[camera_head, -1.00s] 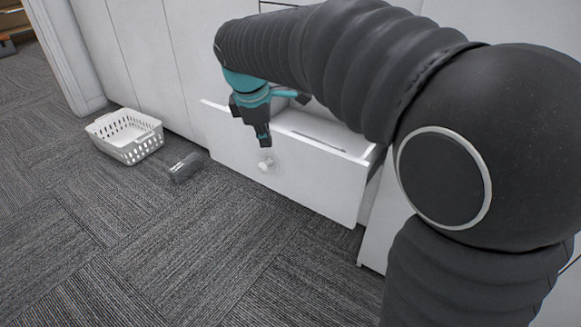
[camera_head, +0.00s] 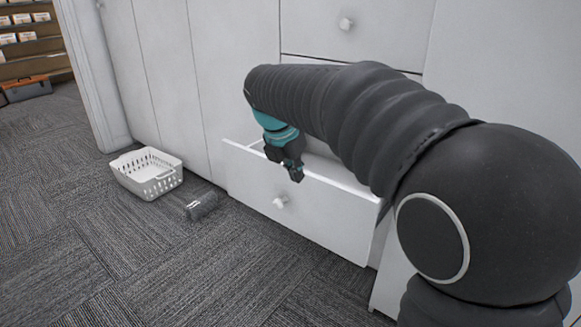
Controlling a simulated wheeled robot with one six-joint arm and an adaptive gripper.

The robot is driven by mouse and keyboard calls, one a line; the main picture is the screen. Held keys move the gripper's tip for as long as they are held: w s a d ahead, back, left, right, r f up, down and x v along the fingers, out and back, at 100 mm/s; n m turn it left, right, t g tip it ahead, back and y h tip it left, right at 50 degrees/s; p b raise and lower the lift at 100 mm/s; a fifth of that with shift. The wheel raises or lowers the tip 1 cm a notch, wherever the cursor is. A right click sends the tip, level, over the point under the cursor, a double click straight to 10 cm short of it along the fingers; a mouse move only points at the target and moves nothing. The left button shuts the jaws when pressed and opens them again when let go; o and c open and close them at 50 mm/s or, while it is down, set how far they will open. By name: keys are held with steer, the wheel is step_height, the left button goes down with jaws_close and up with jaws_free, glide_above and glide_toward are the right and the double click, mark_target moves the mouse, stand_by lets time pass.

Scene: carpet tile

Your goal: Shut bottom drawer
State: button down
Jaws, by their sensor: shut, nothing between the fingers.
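The bottom drawer (camera_head: 325,217) is white with a round knob (camera_head: 280,202) on its front. It stands partly pulled out of the white cabinet, near the floor, with a strip of its inside showing behind the front panel. My gripper (camera_head: 296,177) is dark with a teal wrist. It is shut and empty, pointing down at the drawer's top front edge, a little above and right of the knob. I cannot tell whether it touches the drawer. My arm hides the right part of the drawer opening.
A white basket (camera_head: 147,174) sits on the carpet left of the drawer. A dark grey cylindrical object (camera_head: 201,205) lies between them, close to the drawer. Another closed drawer with a knob (camera_head: 345,24) is above. The carpet in front is clear.

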mark_target(308, 181)
steer(key=w+d+f, duration=0.1)
steer(key=w+d+f+b, duration=0.1)
steer(key=f, duration=0.1)
steer(key=w+d+f, duration=0.1)
steer(key=w+f, duration=0.1)
steer(key=shift+d+f, duration=0.1)
steer(key=shift+f, duration=0.05)
steer(key=shift+w+d, duration=0.35)
steer(key=shift+w, duration=0.05)
